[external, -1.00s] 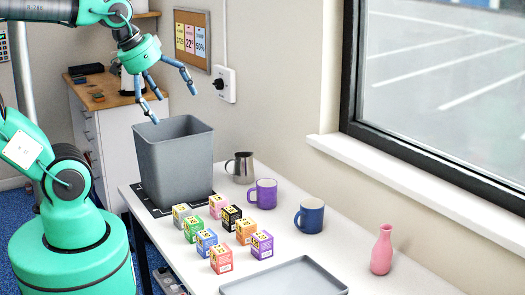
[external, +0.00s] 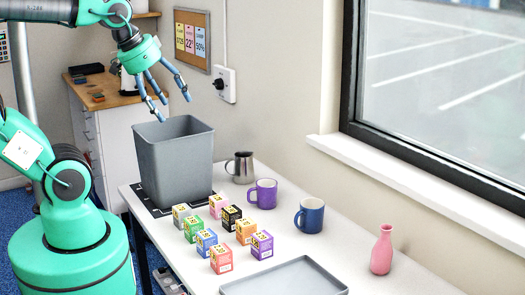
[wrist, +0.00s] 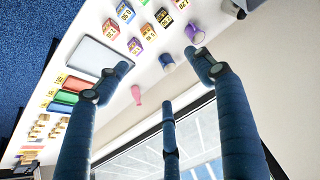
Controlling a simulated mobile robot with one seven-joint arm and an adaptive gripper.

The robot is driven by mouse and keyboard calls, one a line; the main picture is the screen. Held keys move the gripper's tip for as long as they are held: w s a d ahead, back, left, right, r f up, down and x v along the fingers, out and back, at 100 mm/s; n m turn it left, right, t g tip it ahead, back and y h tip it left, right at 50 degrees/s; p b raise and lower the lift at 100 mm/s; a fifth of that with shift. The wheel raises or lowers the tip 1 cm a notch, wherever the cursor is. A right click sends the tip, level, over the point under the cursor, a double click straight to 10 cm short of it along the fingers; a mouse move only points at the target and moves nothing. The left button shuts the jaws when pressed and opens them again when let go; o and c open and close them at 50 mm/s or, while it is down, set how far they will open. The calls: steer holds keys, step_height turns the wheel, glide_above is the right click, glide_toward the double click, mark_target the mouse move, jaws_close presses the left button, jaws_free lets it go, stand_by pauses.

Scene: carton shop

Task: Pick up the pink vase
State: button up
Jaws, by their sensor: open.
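The pink vase (external: 382,250) stands upright at the right end of the white table, below the window. It also shows small in the wrist view (wrist: 136,95), between my spread fingers and well beyond them. My gripper (external: 174,106) is high above the grey bin at the table's left end, far from the vase. Its blue fingers are spread, with nothing between them; they also show in the wrist view (wrist: 165,85).
A grey bin (external: 172,160) stands below my gripper. A metal jug (external: 240,167), a purple mug (external: 263,193) and a blue mug (external: 309,215) line the wall side. Several small cartons (external: 207,241) and a grey tray (external: 285,283) lie nearer the front. Bare table surrounds the vase.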

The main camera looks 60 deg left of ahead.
steer(key=w+d+r+g+p, duration=0.1)
steer(key=w+d, duration=0.3)
steer(key=w, duration=0.4)
steer(key=w+d+r+n+p, duration=0.1)
steer(key=w+d+p, duration=0.15)
steer(key=w, duration=0.55)
steer(key=w+d+r+g+p, duration=0.1)
steer(key=w+d, duration=0.3)
steer(key=w, duration=0.3)
steer(key=n+g+p, duration=0.3)
steer(key=g+p, duration=0.1)
steer(key=p, duration=0.1)
glide_above(384, 243)
steer(key=w+a, duration=0.1)
steer(key=w, duration=0.1)
step_height(384, 243, down, 32)
steer(key=shift+s+a+r, duration=0.2)
steer(key=shift+s, duration=0.05)
steer(key=shift+f, duration=0.1)
steer(key=shift+f, duration=4.2)
